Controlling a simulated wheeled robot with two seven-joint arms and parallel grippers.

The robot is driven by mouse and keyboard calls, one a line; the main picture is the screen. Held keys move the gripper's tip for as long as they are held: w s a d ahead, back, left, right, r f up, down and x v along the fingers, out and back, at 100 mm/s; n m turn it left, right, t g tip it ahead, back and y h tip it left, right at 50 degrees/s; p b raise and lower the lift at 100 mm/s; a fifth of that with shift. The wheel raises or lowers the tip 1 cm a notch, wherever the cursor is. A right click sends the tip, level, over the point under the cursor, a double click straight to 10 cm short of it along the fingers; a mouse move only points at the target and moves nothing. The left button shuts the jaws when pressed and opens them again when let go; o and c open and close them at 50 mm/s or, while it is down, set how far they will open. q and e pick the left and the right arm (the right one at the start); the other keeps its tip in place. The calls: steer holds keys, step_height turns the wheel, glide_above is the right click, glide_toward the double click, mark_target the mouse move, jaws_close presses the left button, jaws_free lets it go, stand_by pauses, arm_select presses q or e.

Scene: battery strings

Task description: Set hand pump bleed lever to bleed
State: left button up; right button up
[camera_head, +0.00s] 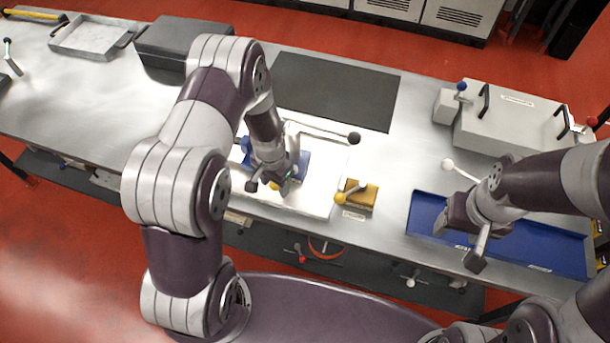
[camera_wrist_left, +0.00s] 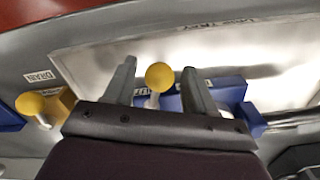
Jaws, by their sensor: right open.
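The hand pump's blue body (camera_head: 303,165) sits on a white tray (camera_head: 318,204), with a long pump handle ending in a black knob (camera_head: 354,138). My left gripper (camera_head: 274,184) is over the pump and hides much of it. In the left wrist view, a short lever with a yellow ball knob (camera_wrist_left: 158,76) rises from the blue body (camera_wrist_left: 225,92). My left gripper (camera_wrist_left: 158,85) is open, one finger on each side of this knob with visible gaps. Labels beside the lever are partly hidden. My right gripper (camera_head: 458,246) is open and empty above the blue tray (camera_head: 425,208).
A yellow drain valve block (camera_head: 361,196) with a yellow-knobbed lever stands right of the pump; its knob (camera_wrist_left: 30,104) is at left in the wrist view. A grey box (camera_head: 510,125) with handles stands at the right. A black mat (camera_head: 335,88) lies clear behind the pump.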

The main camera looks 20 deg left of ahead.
arm_select(q)
step_height(320, 180, up, 7)
steer(key=p, duration=0.6)
steer(key=shift+r, duration=0.15)
steer(key=s+d+r+n+b, duration=0.1)
steer(key=s+r+n, duration=0.1)
steer(key=s+r, duration=0.3)
steer(key=s+d+r+n+t+b, duration=0.1)
steer(key=s+d+r+n, duration=0.1)
steer(key=s+r, duration=0.4)
step_height(320, 180, up, 5)
steer(key=shift+b, duration=0.35)
